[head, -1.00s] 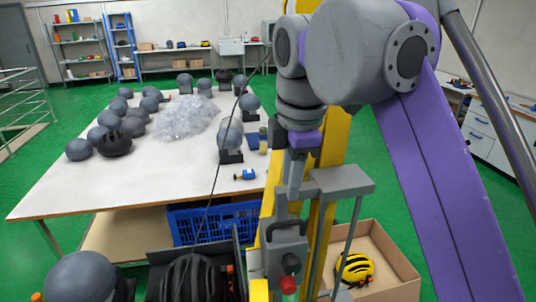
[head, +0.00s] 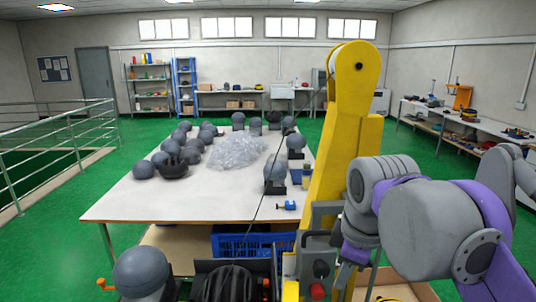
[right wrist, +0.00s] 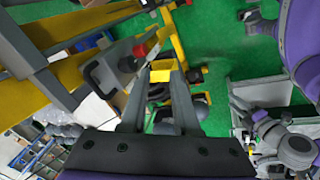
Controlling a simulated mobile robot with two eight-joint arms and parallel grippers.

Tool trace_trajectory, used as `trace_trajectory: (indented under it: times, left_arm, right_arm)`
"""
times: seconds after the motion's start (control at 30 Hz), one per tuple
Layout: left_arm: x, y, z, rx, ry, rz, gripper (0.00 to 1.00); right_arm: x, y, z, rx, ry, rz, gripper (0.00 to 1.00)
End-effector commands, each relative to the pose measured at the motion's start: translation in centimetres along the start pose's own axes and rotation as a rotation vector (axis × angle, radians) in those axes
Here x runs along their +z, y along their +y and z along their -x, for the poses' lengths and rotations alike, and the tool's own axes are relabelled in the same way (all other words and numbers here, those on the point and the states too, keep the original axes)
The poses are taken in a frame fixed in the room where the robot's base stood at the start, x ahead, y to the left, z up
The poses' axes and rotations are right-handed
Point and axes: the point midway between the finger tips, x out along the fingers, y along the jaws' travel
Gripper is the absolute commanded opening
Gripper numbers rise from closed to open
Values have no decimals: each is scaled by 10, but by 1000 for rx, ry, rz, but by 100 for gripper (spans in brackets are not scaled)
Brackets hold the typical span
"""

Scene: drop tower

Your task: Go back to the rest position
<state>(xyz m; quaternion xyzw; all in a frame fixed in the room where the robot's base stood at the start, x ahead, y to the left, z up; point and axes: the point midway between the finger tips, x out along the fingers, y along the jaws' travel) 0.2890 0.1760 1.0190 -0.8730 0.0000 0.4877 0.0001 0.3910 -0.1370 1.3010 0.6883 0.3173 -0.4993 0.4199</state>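My right gripper (head: 356,288) hangs low beside the yellow drop tower (head: 335,150), right of its grey control box (head: 318,262) with the red button. The purple and grey right arm is bent at the right of the head view. In the right wrist view, the two grey fingers of the right gripper (right wrist: 165,98) are apart. No held object shows between them; yellow and dark things show through the gap behind. My left gripper is not in view.
A white table (head: 120,205) bears grey headforms, a black helmet (head: 173,168), clear plastic wrap (head: 238,152) and a blue clamp (head: 287,205). A blue crate (head: 235,245) is beneath. A headform (head: 141,271) stands front left. Green floor is open at left and right.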

Motion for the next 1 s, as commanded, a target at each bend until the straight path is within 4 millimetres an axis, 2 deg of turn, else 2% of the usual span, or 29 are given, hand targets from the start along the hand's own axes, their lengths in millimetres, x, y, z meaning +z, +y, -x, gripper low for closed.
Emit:
trace_trajectory:
  times: [0.03, 0.17, 0.3, 0.4, 0.5, 0.67, 1.0]
  left_arm:
    - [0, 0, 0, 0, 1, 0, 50]
    - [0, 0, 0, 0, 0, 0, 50]
    - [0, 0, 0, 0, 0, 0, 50]
    - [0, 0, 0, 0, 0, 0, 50]
    - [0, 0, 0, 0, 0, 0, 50]
    - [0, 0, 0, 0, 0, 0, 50]
    - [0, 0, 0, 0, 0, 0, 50]
  right_arm:
    - [10, -8, -21, 19, 11, -94, 30]
    - [38, -36, -84, 70, 54, -391, 30]
    - [74, -80, -156, 116, 116, -713, 30]
    - [97, -109, -196, 137, 159, -895, 30]
    - [112, -130, -222, 148, 190, -1017, 30]
    - [121, -144, -238, 153, 212, -1099, 30]
    - [121, -144, -238, 153, 212, -1102, 30]
